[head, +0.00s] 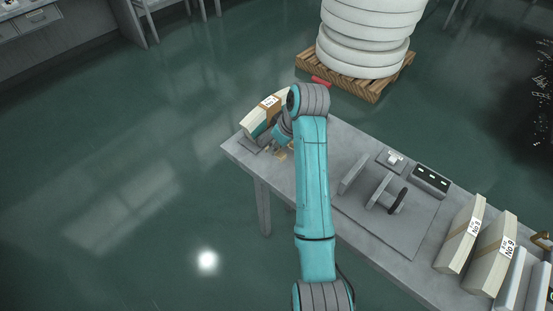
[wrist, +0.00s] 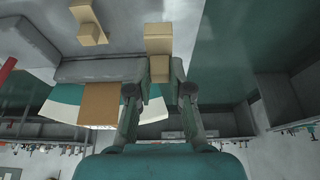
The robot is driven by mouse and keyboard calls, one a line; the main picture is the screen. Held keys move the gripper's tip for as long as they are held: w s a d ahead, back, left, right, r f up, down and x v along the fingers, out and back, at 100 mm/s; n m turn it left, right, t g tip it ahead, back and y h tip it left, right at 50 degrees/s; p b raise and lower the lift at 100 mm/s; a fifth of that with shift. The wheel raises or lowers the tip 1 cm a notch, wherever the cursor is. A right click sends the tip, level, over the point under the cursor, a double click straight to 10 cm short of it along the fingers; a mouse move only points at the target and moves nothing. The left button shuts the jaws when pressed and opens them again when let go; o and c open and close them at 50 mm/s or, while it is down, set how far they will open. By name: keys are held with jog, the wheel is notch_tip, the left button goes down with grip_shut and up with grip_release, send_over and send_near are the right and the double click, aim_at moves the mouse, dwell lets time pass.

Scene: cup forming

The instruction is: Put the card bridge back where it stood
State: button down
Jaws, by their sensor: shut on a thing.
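In the wrist view my gripper (wrist: 162,80) is shut on a tan card bridge (wrist: 158,40), whose stepped, blocky body sits between the fingertips. The bridge is close to the table's edge in that view. I cannot tell whether it touches the table. A second tan card piece of like shape (wrist: 88,33) lies on the table apart from it. In the head view a small tan piece (head: 281,155) shows beside my arm at the table's left end; I cannot tell which of the two it is. My arm hides most of my gripper there.
A cream and teal fanned stack with a brown band (head: 265,113) lies beside my gripper, next to a grey block (wrist: 100,70). The grey table (head: 345,229) carries upright grey plates, a dark panel (head: 430,181) and labelled cream stacks (head: 462,235). A loaded pallet (head: 370,86) stands behind.

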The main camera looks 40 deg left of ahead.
aim_at(279, 154)
jog(key=shift+f, duration=2.8)
jog(key=shift+f, duration=0.1)
jog(key=c, duration=1.1)
grip_release()
jog(key=shift+o, duration=0.2)
jog(key=v, duration=1.2)
jog(key=shift+a, duration=0.1)
